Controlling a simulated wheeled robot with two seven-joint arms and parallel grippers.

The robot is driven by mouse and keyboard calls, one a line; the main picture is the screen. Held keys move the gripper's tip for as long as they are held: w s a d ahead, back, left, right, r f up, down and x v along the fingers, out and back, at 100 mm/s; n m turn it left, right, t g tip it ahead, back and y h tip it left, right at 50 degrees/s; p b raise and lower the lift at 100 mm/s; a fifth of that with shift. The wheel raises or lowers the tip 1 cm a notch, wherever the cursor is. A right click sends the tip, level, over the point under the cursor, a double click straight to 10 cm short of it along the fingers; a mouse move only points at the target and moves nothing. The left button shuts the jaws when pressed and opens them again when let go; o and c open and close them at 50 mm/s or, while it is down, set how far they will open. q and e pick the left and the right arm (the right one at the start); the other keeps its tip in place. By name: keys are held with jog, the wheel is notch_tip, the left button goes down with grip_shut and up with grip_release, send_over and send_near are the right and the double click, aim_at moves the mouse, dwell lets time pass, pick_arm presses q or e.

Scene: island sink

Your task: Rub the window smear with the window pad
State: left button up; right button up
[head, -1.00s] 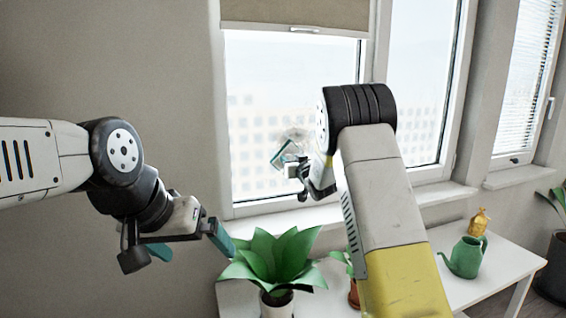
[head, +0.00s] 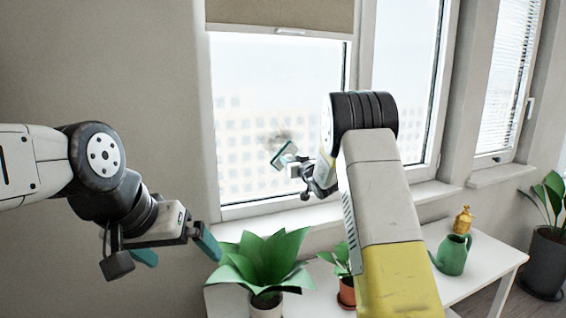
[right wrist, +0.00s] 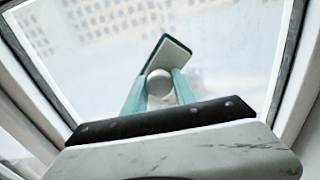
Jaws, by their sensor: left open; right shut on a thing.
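The window pad (head: 284,155), a teal-edged pale block, is held up in front of the left window pane. My right gripper (head: 299,164) is shut on it; the teal fingers and a round pale handle show in the right wrist view, with the pad (right wrist: 168,57) beyond them. The window smear (head: 283,138) is a faint grey smudge on the glass, just above and behind the pad in the head view. I cannot tell whether the pad touches the glass. My left gripper (head: 177,250) is open and empty, low at the left before the wall.
A leafy plant in a white pot (head: 266,265) stands on a white table (head: 480,262) below the window. A smaller plant (head: 347,290), a green watering can (head: 453,254) and a gold bottle (head: 463,220) stand further right. A rolled blind (head: 280,14) covers the window top.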

aim_at(296, 149)
jog(key=d+r, duration=0.1)
jog(key=w+d, duration=0.1)
jog(key=d+r, duration=0.1)
jog(key=d, duration=0.1)
jog(key=shift+w+r, duration=0.25)
jog(key=shift+r, duration=0.1)
jog(key=shift+s+a+f, duration=0.1)
jog(key=shift+s+a, duration=0.2)
jog(key=shift+a, duration=0.55)
jog(key=shift+s+a+f, duration=0.1)
jog(key=shift+s+a, duration=0.25)
jog(key=shift+a, duration=0.45)
jog(key=shift+s+a, duration=0.3)
jog(key=shift+a, duration=0.55)
jog(key=shift+s+a+r, duration=1.25)
jog(key=shift+s+a, duration=0.3)
jog(key=shift+a, duration=3.5)
jog(key=w+d, duration=0.2)
jog(key=d, duration=0.6)
jog(key=w+d, duration=0.3)
jog(key=d, duration=0.6)
jog(key=shift+w, duration=0.25)
